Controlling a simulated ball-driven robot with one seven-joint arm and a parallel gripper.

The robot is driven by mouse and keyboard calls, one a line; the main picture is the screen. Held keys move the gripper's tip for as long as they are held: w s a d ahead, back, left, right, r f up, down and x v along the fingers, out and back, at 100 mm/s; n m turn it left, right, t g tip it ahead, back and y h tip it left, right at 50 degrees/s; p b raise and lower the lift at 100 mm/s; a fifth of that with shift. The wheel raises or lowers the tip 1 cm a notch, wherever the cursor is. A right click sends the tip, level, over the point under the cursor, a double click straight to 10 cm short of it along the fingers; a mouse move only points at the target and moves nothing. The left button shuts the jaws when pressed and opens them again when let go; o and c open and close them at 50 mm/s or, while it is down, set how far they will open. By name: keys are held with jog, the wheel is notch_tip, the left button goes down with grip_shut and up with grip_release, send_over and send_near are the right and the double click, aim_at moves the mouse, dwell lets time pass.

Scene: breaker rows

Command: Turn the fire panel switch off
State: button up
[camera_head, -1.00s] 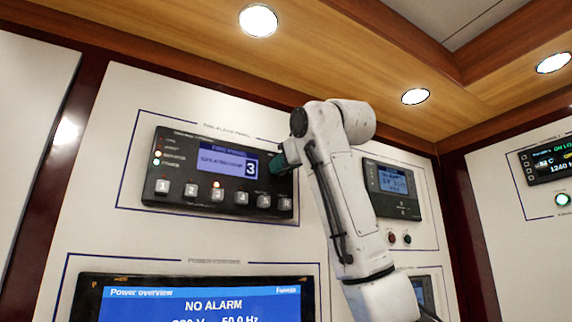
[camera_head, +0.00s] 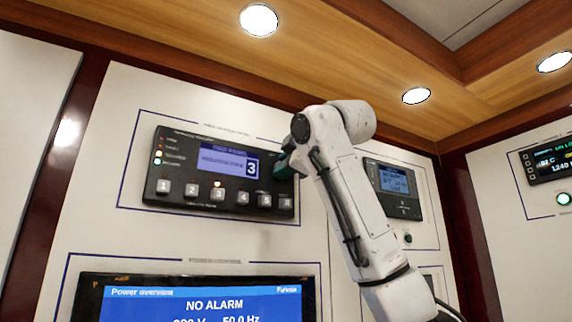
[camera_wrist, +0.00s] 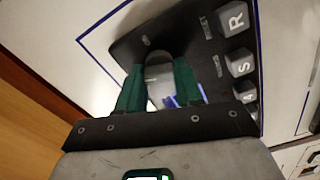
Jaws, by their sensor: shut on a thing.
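The fire alarm panel (camera_head: 177,171) is a dark box on the white wall, with a blue display showing "3" and a row of numbered keys. Its right end is partly behind my gripper (camera_head: 284,166). In the wrist view, my gripper (camera_wrist: 159,72) has its green fingers on either side of a grey rounded switch knob (camera_wrist: 158,72) near the panel's end. The fingers are shut on the knob. The knob is hidden in the head view, and its marked position cannot be read.
Keys R (camera_wrist: 234,18) and S (camera_wrist: 239,63) lie close beside the fingers. A smaller display unit (camera_head: 393,180) is right of my arm. A large power screen (camera_head: 200,302) sits below. A wooden ceiling edge (camera_head: 230,78) runs above.

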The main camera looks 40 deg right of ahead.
jog(key=shift+a+f+n, duration=0.1)
jog(key=shift+n, duration=1.7)
jog(key=o, duration=1)
jog(key=b+v, duration=0.4)
jog(key=v, duration=0.6)
jog(key=shift+s+a, duration=0.1)
jog(key=shift+s, duration=0.3)
